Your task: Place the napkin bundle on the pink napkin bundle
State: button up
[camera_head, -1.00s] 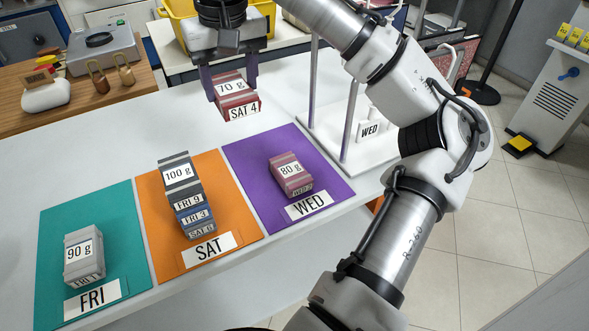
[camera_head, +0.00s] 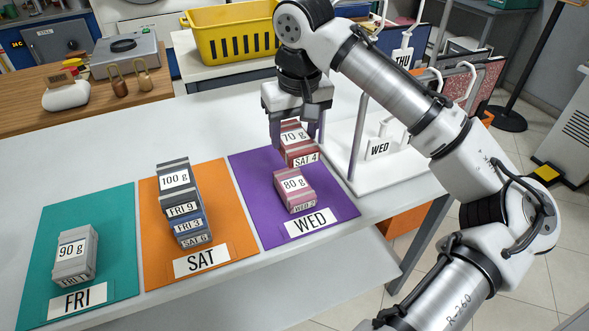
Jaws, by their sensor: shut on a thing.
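My gripper (camera_head: 297,140) is shut on a red napkin bundle (camera_head: 299,146) labelled 70 g and SAT 4. It holds this bundle at the back of the purple WED mat (camera_head: 250,192), behind the pink napkin bundle. The pink napkin bundle (camera_head: 294,188) is labelled 80 g and lies on that mat. In this view the held bundle's lower edge comes close to the pink bundle's back edge. I cannot tell its exact height or whether the two touch.
A stack of bundles (camera_head: 178,200) stands on the orange SAT mat (camera_head: 150,236). A grey 90 g bundle (camera_head: 75,255) lies on the teal FRI mat (camera_head: 113,235). A white rack (camera_head: 404,170) with a WED tag stands close to the right. A yellow basket (camera_head: 232,36) is behind.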

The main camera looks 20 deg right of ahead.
notch_tip(320, 180, down, 10)
jog(key=shift+r, duration=0.2)
jog(key=shift+f, duration=0.1)
jog(key=o, duration=1)
jog(key=r, duration=0.4)
jog(key=s+r, duration=0.1)
jog(key=r, duration=0.7)
jog(key=shift+s, duration=0.4)
